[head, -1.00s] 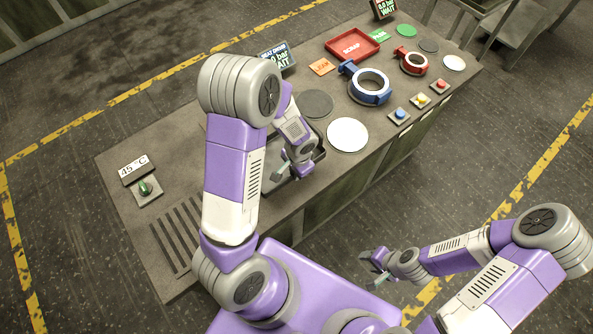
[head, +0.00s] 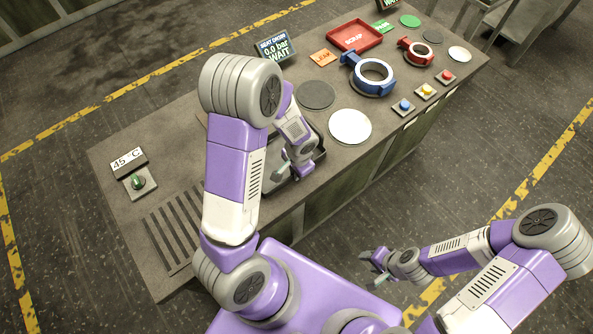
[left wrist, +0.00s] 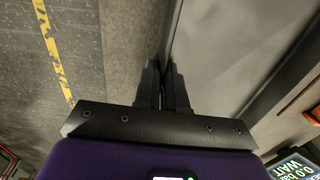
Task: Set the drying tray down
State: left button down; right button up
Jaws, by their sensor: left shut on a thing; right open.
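The drying tray (head: 308,168) is a dark-rimmed tray with a grey floor at the bench's near edge, partly hidden behind my left arm in the head view. In the left wrist view its grey floor (left wrist: 225,50) lies right of the fingers. My left gripper (head: 284,171) is shut on the tray's near wall; the fingers (left wrist: 168,88) straddle that dark wall in the wrist view. I cannot tell whether the tray touches the bench. My right gripper (head: 372,270) is open and empty, off the bench over the floor.
The bench (head: 225,95) holds a dark disc (head: 316,95) and a white disc (head: 350,127) beside the tray. Further right are a blue ring casting (head: 373,72), a red ring casting (head: 420,52), a red scrap tray (head: 354,36) and several buttons. A slotted grille (head: 172,232) lies at left.

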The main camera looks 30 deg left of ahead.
pick_arm(q)
jog(key=shift+f, duration=0.25)
jog(key=c, duration=1.1)
grip_release()
jog(key=shift+r, duration=0.1)
jog(key=r, duration=0.2)
jog(key=r+p, duration=0.1)
jog(key=r, duration=0.4)
jog(key=shift+s+d+r, duration=0.1)
jog(key=shift+d+r, duration=0.15)
